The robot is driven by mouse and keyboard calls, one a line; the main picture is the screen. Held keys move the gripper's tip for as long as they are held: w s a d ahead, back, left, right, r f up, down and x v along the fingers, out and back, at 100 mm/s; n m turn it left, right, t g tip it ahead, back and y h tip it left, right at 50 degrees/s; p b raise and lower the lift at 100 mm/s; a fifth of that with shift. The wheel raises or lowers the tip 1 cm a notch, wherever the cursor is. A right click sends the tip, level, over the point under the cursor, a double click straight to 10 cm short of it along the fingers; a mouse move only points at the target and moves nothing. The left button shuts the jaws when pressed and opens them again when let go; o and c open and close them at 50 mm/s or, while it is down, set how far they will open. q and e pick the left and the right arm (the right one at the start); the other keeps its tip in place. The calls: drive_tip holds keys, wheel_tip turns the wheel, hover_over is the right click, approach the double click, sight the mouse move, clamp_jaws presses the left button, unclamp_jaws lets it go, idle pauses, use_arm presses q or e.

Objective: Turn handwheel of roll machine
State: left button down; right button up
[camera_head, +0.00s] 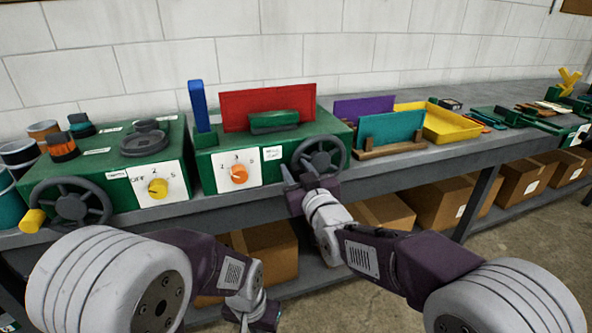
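A dark handwheel (319,160) is on the front right of a green machine (211,180) with an orange dial, a blue upright bar and a red sheet on top. A second dark handwheel (72,203), with a yellow knob at lower left, is on the green machine to the left with a yellow dial. No readable label tells which is the roll machine. My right gripper (300,180) is at the lower left of the first handwheel, its fingers apart; contact cannot be told. My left gripper (252,318) is low, in front of the bench, partly cut off, its fingers unclear.
The grey bench (420,160) runs along a white block wall. A teal sheet (390,129) and a purple sheet (363,108) stand right of the first handwheel. A yellow tray (446,124) is farther right. Cardboard boxes (440,203) fill the lower shelf. Bare floor lies at right.

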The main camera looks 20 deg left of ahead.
clamp_jaws()
idle(1.2)
